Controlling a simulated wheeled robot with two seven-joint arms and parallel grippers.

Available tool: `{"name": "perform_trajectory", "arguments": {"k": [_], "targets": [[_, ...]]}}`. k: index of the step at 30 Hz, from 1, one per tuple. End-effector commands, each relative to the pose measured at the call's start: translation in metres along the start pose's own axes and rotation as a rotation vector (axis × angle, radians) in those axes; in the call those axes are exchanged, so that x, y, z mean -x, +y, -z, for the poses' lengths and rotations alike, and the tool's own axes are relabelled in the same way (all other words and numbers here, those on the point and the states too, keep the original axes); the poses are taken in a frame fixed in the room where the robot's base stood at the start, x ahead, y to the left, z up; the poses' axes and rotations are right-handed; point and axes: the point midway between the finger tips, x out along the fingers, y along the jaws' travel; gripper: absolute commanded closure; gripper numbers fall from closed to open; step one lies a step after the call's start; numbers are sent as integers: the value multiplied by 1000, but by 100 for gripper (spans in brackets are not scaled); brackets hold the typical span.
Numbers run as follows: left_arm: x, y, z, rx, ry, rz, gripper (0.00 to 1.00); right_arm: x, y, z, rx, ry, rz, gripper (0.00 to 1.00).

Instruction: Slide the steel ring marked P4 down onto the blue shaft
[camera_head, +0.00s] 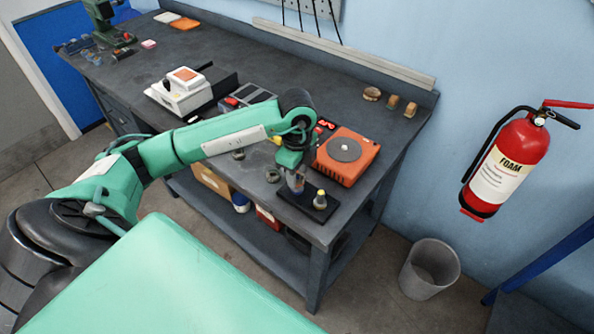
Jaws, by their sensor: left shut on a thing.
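My left gripper (296,183) points down over a small black base plate (290,202) near the bench's front right corner. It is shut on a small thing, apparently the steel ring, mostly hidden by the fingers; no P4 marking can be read. A bluish upright piece, perhaps the blue shaft, shows at the fingertips, too small to separate clearly from the gripper. A short post with a yellowish tone (320,200) stands on the plate just right of the gripper. A dark ring-like part (273,175) lies on the bench left of the gripper. My right gripper is out of view.
An orange device with a grey disc (346,155) stands close behind the gripper. A white scale-like device (183,92) and a grey box (249,95) stand further left. Another ring-like part (238,154) lies near the front edge. A bin (430,270) stands on the floor.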

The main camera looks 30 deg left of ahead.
Motion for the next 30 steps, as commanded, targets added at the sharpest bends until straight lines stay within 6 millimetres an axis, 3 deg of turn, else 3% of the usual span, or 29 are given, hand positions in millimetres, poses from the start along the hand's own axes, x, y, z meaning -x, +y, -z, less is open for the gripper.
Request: {"name": "perform_trajectory", "arguments": {"k": [11, 12, 15, 21, 24, 30], "targets": [[-3, 0, 0, 0, 0, 0, 94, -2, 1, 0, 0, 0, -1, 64], [-3, 0, 0, 0, 0, 0, 57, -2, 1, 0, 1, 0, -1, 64], [-3, 0, 0, 0, 0, 0, 40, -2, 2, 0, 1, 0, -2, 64], [-3, 0, 0, 0, 0, 0, 40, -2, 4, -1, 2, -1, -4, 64], [-3, 0, 0, 0, 0, 0, 22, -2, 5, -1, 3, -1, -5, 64], [-3, 0, 0, 0, 0, 0, 22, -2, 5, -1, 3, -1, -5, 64]]}}
